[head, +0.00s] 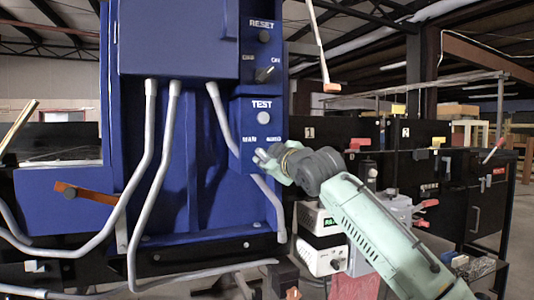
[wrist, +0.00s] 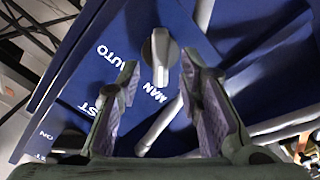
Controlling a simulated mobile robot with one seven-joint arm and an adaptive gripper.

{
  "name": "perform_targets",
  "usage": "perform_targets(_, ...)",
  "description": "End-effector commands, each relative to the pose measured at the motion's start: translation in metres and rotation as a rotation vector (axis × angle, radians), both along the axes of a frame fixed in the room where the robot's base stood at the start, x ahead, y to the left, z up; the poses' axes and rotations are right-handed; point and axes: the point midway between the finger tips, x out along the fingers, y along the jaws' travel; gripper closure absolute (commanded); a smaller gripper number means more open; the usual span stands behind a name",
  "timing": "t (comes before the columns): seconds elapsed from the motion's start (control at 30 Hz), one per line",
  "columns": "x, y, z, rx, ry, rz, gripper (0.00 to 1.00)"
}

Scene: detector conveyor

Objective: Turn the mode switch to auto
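The mode switch (wrist: 160,52) is a light grey rotary knob on the blue panel, seen in the wrist view. Its narrow end points down in that picture, toward the MAN label (wrist: 154,92). The AUTO label (wrist: 113,62) is to its left. My gripper (wrist: 161,72) is open, with one finger on each side of the knob; I cannot tell whether either finger touches it. In the head view my gripper (head: 264,156) is at the lower right of the blue panel and hides the switch below its labels.
Above the switch on the blue cabinet (head: 180,40) are a TEST button (head: 263,117), an off/on knob (head: 265,74) and a RESET button (head: 264,37). Grey conduits (head: 150,175) run down the cabinet front. Black cabinets (head: 410,150) stand to the right.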

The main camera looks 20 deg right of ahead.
Motion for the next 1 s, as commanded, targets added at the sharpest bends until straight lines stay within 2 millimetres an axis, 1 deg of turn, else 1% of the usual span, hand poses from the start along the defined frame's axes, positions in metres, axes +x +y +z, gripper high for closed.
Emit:
perform_targets(0.03,0.006,0.001,0.001,0.000,0.002,0.001,0.67)
perform_targets(0.1,0.012,0.001,0.001,0.000,0.000,0.000,0.67)
perform_targets(0.2,0.016,0.001,0.000,0.000,0.000,0.000,0.67)
perform_targets(0.47,0.017,0.001,0.000,0.000,0.000,0.000,0.67)
perform_targets(0.9,0.017,0.001,0.000,0.000,-0.001,0.001,0.95)
perform_targets(1.0,0.017,0.001,0.000,0.000,-0.001,0.001,1.00)
